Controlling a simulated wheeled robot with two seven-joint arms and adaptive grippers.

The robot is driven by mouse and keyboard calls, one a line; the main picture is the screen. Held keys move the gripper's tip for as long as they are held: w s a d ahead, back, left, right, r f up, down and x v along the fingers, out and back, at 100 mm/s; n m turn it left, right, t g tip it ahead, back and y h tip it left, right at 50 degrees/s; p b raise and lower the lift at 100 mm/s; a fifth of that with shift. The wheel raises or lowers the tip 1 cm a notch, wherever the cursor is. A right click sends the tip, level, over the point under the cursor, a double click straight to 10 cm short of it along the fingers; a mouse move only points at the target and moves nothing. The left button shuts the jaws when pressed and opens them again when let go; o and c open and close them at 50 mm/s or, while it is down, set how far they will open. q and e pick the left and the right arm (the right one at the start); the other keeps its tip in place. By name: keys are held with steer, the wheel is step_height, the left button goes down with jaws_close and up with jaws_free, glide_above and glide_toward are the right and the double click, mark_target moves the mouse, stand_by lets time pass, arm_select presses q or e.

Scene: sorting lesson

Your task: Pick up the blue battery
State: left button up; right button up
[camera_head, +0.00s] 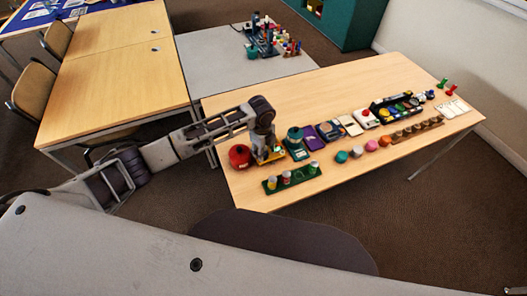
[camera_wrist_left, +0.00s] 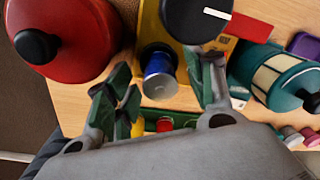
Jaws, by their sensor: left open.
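The blue battery (camera_wrist_left: 158,66) has a blue body and a silver end. In the left wrist view it shows at the upper middle, in front of a yellow object (camera_wrist_left: 183,57). My left gripper (camera_wrist_left: 165,88) is open, with one green-padded finger on each side of the battery. I cannot tell whether either finger touches it. In the head view my left gripper (camera_head: 265,152) is over the near left part of the light wood table (camera_head: 248,190). The battery cannot be made out there. My right gripper is not in view.
A red pot (camera_head: 239,157) stands close left of the gripper. A teal lantern-like object (camera_head: 295,136) stands close right. A green rack with several small cylinders (camera_head: 270,185) lies in front. Several devices and coloured pieces fill the table farther right.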

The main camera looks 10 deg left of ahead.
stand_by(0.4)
arm_select(q)
jaws_close()
stand_by(0.4)
steer(key=shift+r, duration=5)
